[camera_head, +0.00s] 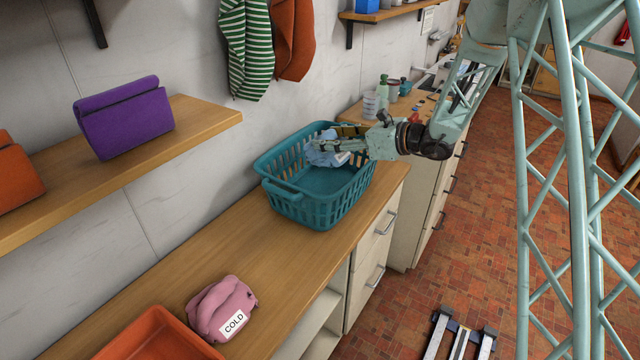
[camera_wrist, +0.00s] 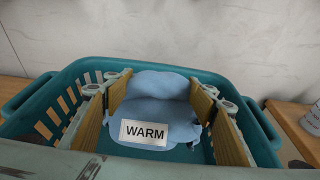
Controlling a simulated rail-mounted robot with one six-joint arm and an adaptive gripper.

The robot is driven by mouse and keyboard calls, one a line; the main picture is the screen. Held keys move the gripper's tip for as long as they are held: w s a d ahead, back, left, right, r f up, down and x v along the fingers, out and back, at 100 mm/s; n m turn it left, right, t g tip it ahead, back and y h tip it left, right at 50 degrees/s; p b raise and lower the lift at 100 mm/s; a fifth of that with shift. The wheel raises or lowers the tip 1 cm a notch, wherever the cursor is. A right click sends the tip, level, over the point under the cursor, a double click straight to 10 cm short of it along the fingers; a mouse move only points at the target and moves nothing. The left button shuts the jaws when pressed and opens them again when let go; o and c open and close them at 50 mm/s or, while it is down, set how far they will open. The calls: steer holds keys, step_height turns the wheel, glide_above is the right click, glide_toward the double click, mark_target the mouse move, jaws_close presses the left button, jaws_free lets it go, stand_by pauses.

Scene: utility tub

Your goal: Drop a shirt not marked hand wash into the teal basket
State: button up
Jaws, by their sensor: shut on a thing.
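The teal basket (camera_head: 315,205) stands on the wooden counter, and its rim also shows in the wrist view (camera_wrist: 50,95). My gripper (camera_head: 325,147) is over the basket, with its fingers inside or just above the rim. It is shut on a light blue shirt (camera_wrist: 155,98), which also shows in the head view (camera_head: 322,157). The shirt has a white label reading WARM. A pink folded shirt (camera_head: 214,303) with a label reading COLD lies on the counter at the front. I cannot tell whether the blue shirt touches the basket floor.
An orange bin (camera_head: 155,335) stands at the front of the counter. A purple folded cloth (camera_head: 125,117) and an orange one (camera_head: 15,178) lie on the wall shelf (camera_head: 195,125). Striped and rust cloths hang on the wall. Bottles and cups stand behind the basket.

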steer(key=o, duration=1)
steer(key=shift+s+d, duration=0.1)
steer(key=shift+d, duration=0.05)
steer(key=shift+v, duration=5.85)
steer(key=shift+s+r, duration=0.15)
